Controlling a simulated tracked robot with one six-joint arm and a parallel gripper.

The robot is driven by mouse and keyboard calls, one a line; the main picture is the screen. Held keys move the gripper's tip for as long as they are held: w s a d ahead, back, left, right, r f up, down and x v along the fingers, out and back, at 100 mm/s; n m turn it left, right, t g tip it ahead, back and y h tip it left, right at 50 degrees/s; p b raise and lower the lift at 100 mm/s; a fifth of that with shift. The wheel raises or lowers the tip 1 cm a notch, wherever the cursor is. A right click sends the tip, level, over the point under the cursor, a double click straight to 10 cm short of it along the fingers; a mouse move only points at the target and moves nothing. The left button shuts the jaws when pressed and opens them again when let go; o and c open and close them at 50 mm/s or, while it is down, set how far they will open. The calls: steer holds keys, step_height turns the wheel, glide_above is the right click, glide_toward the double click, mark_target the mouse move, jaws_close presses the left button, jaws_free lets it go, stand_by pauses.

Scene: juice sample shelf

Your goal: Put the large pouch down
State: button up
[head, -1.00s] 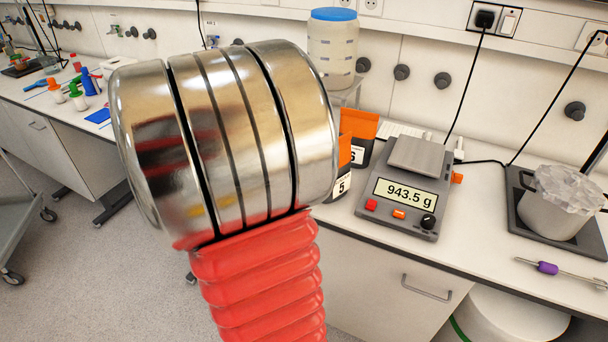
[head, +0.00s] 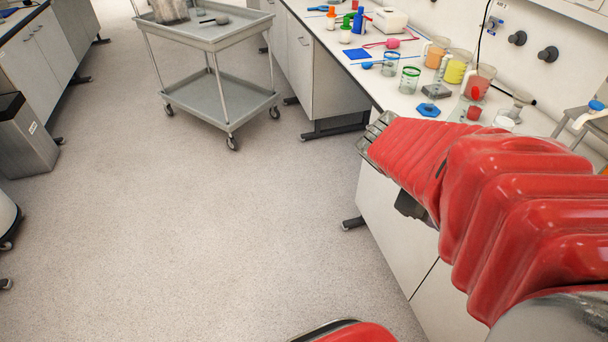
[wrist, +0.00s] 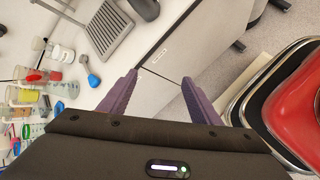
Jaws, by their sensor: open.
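No large pouch shows in either current view. My gripper (wrist: 159,77) is open in the wrist view, its two purple fingers spread with nothing between them. The fingers point toward a white cabinet front (wrist: 190,45) below the bench edge. In the head view, my red-sleeved arm reaches over the bench edge on the right, and the fingers cannot be made out there.
The bench (head: 400,85) holds beakers with orange (head: 436,50) and yellow liquid (head: 456,66), and several small tools. A grey trolley (head: 222,100) stands at the back. A grey slatted stand (wrist: 100,28) shows in the wrist view.

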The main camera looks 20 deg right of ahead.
steer(key=w+a+r+m+t+y, duration=0.1)
steer(key=a+m+t+y, duration=0.1)
steer(key=a, duration=0.7)
steer(key=w+a+r+m+t+y, duration=0.2)
steer(key=a+t+y, duration=0.1)
steer(key=a, duration=0.6)
steer(key=w+a+r+m+t+y, duration=0.1)
steer(key=w+a+t+y, duration=0.1)
steer(key=a, duration=0.8)
steer(key=shift+w+r+m+y, duration=0.25)
steer(key=shift+r+m+y, duration=0.15)
steer(key=shift+y, duration=0.2)
